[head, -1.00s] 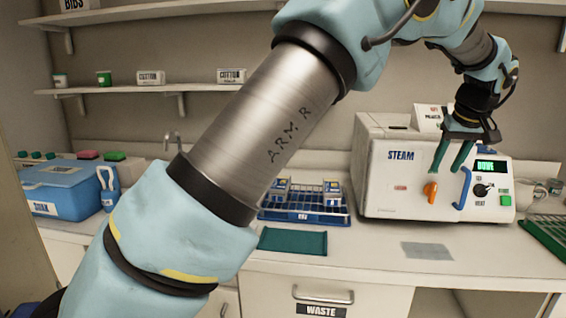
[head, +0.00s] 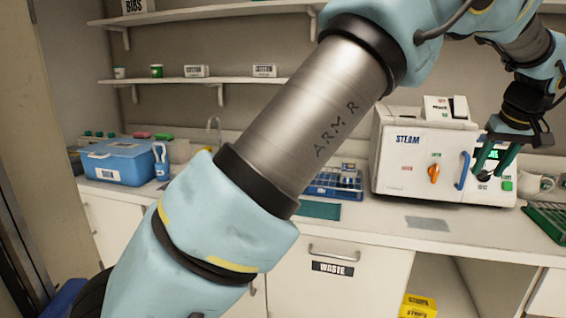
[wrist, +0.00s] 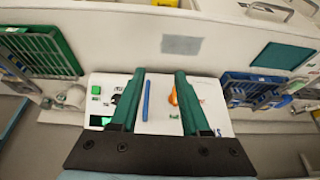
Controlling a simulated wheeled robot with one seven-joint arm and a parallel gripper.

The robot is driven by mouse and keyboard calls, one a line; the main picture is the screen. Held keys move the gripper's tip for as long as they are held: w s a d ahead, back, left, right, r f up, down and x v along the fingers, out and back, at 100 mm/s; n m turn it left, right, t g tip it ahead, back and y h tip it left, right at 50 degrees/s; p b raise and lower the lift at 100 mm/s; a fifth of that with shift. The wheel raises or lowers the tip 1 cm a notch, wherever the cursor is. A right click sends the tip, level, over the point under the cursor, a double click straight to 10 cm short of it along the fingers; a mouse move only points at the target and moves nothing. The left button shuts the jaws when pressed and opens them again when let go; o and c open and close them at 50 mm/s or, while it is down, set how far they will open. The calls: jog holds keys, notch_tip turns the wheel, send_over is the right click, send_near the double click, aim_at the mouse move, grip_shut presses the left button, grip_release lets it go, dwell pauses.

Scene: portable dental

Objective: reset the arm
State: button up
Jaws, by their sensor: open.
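My gripper (head: 494,160) is at the right of the head view, in front of the right part of the white STEAM box (head: 398,172). Its two green fingers are apart with nothing between them. The wrist view shows the open fingers (wrist: 155,103) over the box front, with the blue handle (wrist: 147,100) and the orange knob (wrist: 173,97) between or beside them in the picture. Whether the fingers touch the box cannot be told. My arm crosses the head view from lower left to upper right and hides part of the counter.
A blue rack (head: 325,187) and a green mat (head: 318,210) lie left of the box. A grey pad (head: 427,223) lies in front of it. A green rack (head: 546,219) is at the right edge. A blue bin (head: 118,163) stands far left. Shelves (head: 200,80) hang above.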

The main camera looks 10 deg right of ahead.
jog(key=w+a+f+g, duration=0.15)
jog(key=w+a, duration=0.25)
jog(key=a, duration=0.5)
jog(key=w+a+f+n+y, duration=0.15)
jog(key=w+a, duration=0.35)
jog(key=a, duration=0.5)
jog(key=w+a+f+m, duration=0.15)
jog(key=w+a, duration=0.25)
jog(key=a, duration=0.5)
jog(key=s+a+f+n, duration=0.1)
jog(key=s+a+f, duration=0.1)
jog(key=a, duration=0.7)
jog(key=s+a+f+n, duration=0.1)
jog(key=a+f, duration=0.2)
jog(key=a, duration=0.6)
jog(key=s+a+f+n+g, duration=0.1)
jog(key=s+a+f, duration=0.2)
jog(key=s+a, duration=0.7)
jog(key=shift+s+a+f, duration=0.15)
jog(key=shift+a+f, duration=0.05)
jog(key=shift+a, duration=0.95)
